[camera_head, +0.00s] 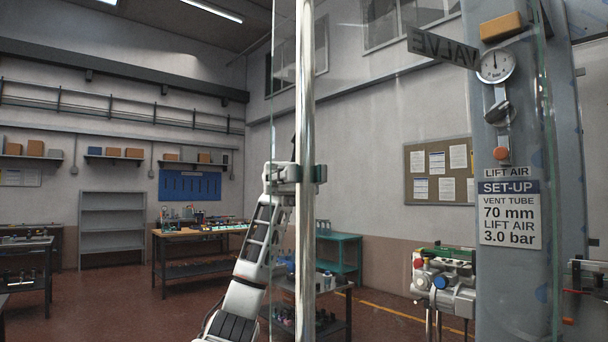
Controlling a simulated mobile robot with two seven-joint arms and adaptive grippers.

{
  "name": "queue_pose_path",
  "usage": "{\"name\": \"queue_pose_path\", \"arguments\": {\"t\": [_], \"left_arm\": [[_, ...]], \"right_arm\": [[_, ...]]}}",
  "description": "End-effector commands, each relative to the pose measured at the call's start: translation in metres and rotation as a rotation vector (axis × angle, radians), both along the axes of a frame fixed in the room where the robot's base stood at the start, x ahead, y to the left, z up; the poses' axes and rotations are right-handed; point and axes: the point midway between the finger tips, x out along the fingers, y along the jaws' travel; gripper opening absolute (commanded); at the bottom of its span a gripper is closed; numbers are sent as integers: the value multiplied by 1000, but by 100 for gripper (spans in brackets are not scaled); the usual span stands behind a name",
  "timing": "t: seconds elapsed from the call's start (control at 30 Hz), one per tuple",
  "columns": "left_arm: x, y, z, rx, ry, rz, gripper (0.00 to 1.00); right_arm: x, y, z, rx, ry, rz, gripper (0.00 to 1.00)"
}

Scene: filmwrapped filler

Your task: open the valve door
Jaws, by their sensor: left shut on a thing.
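The valve door is a clear glass panel (375,110) with a tall shiny vertical bar handle (306,90) near its left edge. A dark sign (442,48) at its upper right reads VALVE in mirror writing. My left gripper (306,174) is shut on the bar handle at about mid-height, with my white arm rising to it from below. How far the door stands open cannot be told from this frame. My right gripper is not in view.
A grey column at right carries a round gauge (495,66) and a SET-UP placard (509,214). A valve assembly (444,284) with red and blue knobs stands beside it. Red floor is open at left.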

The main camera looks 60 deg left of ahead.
Motion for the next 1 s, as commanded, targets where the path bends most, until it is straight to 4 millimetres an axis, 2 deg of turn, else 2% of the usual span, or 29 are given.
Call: {"name": "queue_pose_path", "arguments": {"t": [0.47, 0.5, 0.53, 0.87, 1.0], "left_arm": [[1, 0, -1, 1, 2, 1, 0], [1, 0, -1, 1, 2, 1, 29], [0, 0, -1, 1, 2, 1, 36], [0, 0, 0, 1, 1, 0, 36], [2, 6, 0, 1, 1, 0, 36]], "right_arm": [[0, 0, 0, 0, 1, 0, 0], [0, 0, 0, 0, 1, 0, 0], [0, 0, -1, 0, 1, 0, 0], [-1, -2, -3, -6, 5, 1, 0], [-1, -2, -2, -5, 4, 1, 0]]}}
